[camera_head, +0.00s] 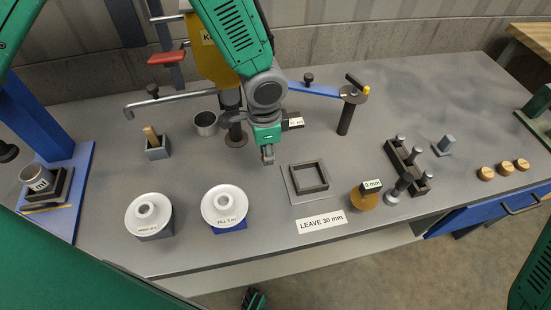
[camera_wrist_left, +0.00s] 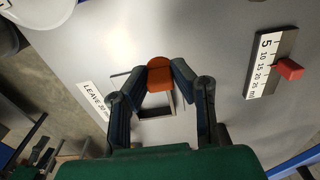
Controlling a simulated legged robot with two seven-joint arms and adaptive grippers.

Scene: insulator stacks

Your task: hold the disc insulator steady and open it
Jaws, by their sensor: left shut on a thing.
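Two white disc insulators stand near the front of the table in the head view: one on a dark block (camera_head: 148,214), one on a blue block (camera_head: 225,205). My left gripper (camera_head: 267,155) is over the table behind and to the right of them, apart from both. In the left wrist view its fingers (camera_wrist_left: 160,82) are closed on a small orange piece (camera_wrist_left: 159,76). That piece cannot be made out in the head view. A dark square frame (camera_head: 309,177) lies on a plate just right of the gripper.
A "LEAVE 30 mm" label (camera_head: 321,222) lies at the front. An orange-brown cylinder (camera_head: 366,198) and a dark rack (camera_head: 407,165) stand right. A metal cup (camera_head: 205,123) stands behind. The wrist view shows a scale (camera_wrist_left: 268,62) with a red block (camera_wrist_left: 289,68).

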